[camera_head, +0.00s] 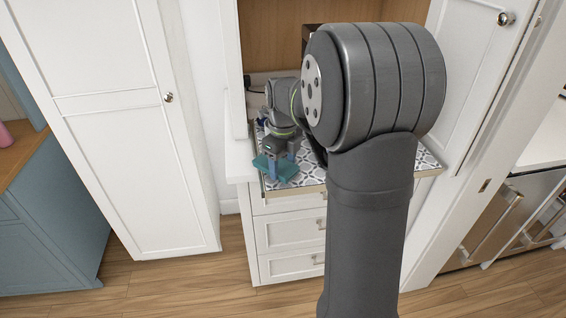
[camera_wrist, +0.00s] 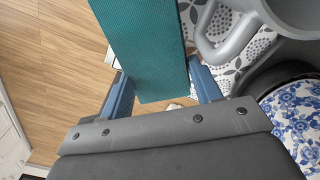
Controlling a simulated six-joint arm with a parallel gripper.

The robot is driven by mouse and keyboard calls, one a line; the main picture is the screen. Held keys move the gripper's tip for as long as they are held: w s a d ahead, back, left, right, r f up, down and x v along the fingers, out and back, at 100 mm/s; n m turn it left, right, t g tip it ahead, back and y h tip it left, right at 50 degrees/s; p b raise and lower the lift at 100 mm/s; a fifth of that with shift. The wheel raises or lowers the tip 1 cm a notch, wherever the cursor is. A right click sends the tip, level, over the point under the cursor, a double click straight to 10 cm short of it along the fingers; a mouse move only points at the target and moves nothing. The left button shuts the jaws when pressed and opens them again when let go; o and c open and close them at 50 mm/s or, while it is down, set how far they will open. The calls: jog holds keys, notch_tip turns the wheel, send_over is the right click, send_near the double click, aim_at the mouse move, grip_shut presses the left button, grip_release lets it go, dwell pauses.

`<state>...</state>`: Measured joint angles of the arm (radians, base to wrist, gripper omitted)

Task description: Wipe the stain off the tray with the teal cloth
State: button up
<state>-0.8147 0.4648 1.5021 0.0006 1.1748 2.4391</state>
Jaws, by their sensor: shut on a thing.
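The teal cloth (camera_head: 264,165) is held by my gripper (camera_head: 280,167) at the front left corner of the patterned tray (camera_head: 309,166). In the wrist view the cloth (camera_wrist: 143,40) hangs flat between my two blue fingers (camera_wrist: 162,84), which are shut on it. The tray's grey and white pattern (camera_wrist: 239,62) shows right of the cloth, with floor to its left. I cannot tell whether the cloth touches the tray. No stain shows; my arm and the cloth hide part of the tray.
A grey mug (camera_wrist: 233,42) with a handle is close to the right of the cloth. A blue-and-white floral item (camera_wrist: 298,122) with a dark rim is at the lower right. White drawers (camera_head: 288,232) stand below the tray, and a white cupboard (camera_head: 128,130) stands left.

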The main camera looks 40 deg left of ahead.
aim_at(297, 167)
jog(key=shift+f, duration=1.05)
jog(key=shift+w+d, duration=0.1)
jog(key=shift+w+d+r, duration=0.1)
jog(key=shift+w+d, duration=1.15)
jog(key=shift+d, duration=0.05)
jog(key=shift+w+d, duration=1.35)
jog(key=shift+w, duration=0.05)
jog(key=shift+s+a, duration=1.4)
jog(key=shift+s+a+f, duration=0.2)
jog(key=shift+s+a, duration=0.45)
jog(key=shift+s, duration=0.1)
jog(key=shift+s+a+f, duration=0.15)
jog(key=shift+s+a, duration=0.5)
jog(key=shift+s, duration=0.05)
jog(key=shift+r, duration=0.15)
jog(key=shift+w+r, duration=0.1)
jog(key=shift+r, duration=2.9)
